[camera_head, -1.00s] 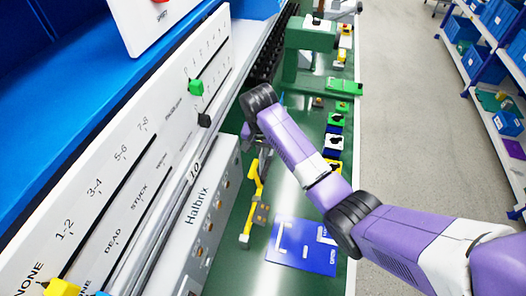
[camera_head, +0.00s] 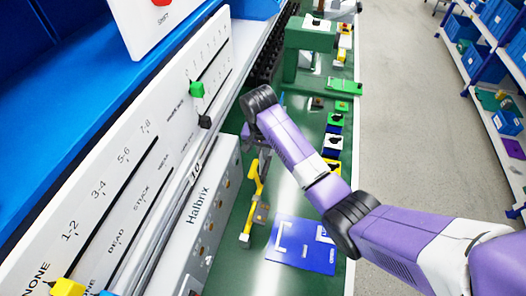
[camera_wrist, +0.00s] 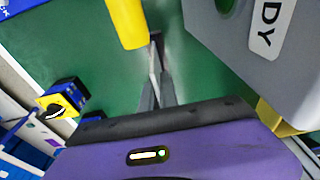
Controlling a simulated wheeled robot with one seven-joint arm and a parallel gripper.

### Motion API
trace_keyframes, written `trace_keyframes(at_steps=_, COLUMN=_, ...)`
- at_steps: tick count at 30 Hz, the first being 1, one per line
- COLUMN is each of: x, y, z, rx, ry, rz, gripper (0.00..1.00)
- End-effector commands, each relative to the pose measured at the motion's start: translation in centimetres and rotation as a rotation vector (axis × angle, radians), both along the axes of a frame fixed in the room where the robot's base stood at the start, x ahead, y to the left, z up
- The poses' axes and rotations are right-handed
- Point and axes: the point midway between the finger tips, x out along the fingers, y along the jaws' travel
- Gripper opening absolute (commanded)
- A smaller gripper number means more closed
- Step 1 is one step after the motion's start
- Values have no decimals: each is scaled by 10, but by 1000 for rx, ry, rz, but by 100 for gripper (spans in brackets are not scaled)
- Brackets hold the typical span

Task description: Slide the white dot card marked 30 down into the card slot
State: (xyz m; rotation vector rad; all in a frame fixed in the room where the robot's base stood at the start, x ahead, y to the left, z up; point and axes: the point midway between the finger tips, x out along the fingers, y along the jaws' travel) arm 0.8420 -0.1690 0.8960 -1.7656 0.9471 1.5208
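My gripper (camera_wrist: 157,82) points down at the green bench in the wrist view, its two narrow grey fingers close together. I cannot tell whether a thin card is between them. In the head view my gripper (camera_head: 264,158) is mostly hidden behind my wrist, beside the grey Halbrix box and just above a yellow bracket. I cannot make out a white dot card marked 30 in either view. I cannot pick out the card slot for certain either.
The grey Halbrix box (camera_head: 204,220) stands left of my gripper. The yellow bracket (camera_head: 255,188) rises close below it and shows in the wrist view (camera_wrist: 126,22). A blue plate (camera_head: 318,258) lies nearer. Several small switch blocks line the right side of the green bench (camera_head: 308,115).

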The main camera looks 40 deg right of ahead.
Motion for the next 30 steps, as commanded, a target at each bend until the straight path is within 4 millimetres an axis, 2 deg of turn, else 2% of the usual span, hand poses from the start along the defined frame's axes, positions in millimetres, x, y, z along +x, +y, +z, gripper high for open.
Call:
trace_keyframes(at_steps=11, x=0, y=0, z=-1, rx=-1, ry=-1, rz=-1, gripper=0)
trace_keyframes(at_steps=30, x=0, y=-1, z=-16, rx=-1, ry=-1, rz=-1, gripper=0)
